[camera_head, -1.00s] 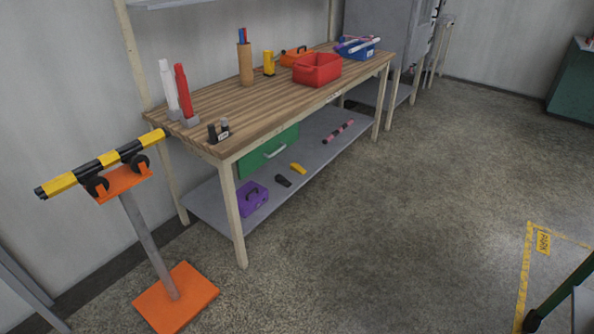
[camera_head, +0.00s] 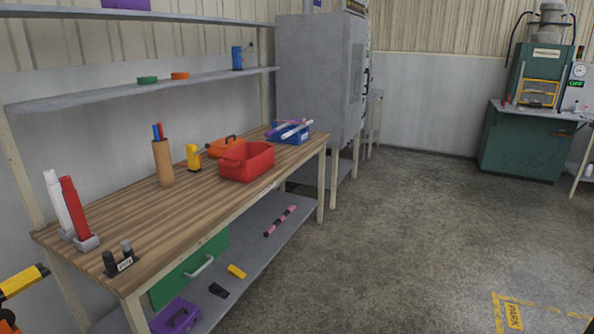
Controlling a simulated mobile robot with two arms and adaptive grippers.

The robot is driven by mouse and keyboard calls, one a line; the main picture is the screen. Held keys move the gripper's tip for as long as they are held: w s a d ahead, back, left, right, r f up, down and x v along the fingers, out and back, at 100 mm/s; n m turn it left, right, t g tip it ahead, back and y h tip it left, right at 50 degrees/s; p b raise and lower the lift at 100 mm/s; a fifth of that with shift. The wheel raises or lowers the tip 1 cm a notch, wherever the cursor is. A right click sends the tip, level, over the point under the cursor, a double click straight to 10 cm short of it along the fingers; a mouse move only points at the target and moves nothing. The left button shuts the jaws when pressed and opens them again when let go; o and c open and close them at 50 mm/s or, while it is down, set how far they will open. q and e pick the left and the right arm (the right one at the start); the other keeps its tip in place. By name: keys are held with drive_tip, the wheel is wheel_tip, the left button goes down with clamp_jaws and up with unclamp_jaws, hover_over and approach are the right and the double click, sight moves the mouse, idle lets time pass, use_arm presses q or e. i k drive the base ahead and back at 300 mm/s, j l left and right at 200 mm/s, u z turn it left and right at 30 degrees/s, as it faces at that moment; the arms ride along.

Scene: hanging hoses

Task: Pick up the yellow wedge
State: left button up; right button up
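A small yellow piece (camera_head: 236,271), which looks like the yellow wedge, lies on the grey lower shelf (camera_head: 262,244) under the wooden workbench. A small black piece (camera_head: 218,290) lies just in front of it, to the left. A purple box (camera_head: 176,316) with a handle sits nearer on the same shelf.
The wooden bench top (camera_head: 203,199) carries a red bin (camera_head: 247,161), a blue bin (camera_head: 288,131), a yellow object (camera_head: 193,157) and red and white tubes. A green drawer (camera_head: 190,268) hangs beneath it. The floor (camera_head: 400,240) to the right is clear. A green machine cabinet (camera_head: 523,145) stands at the back right.

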sight(233, 270)
drive_tip(key=i+l, duration=0.1)
drive_tip(key=i, duration=0.55)
drive_tip(key=i+l, duration=0.1)
drive_tip(key=i, duration=1.25)
drive_tip(key=i+l+u, duration=0.1)
drive_tip(key=i+u, duration=0.3)
drive_tip(key=i+l+u, duration=0.55)
drive_tip(key=i+u, duration=0.2)
drive_tip(key=i+l+u, duration=0.2)
drive_tip(key=l+u, duration=0.15)
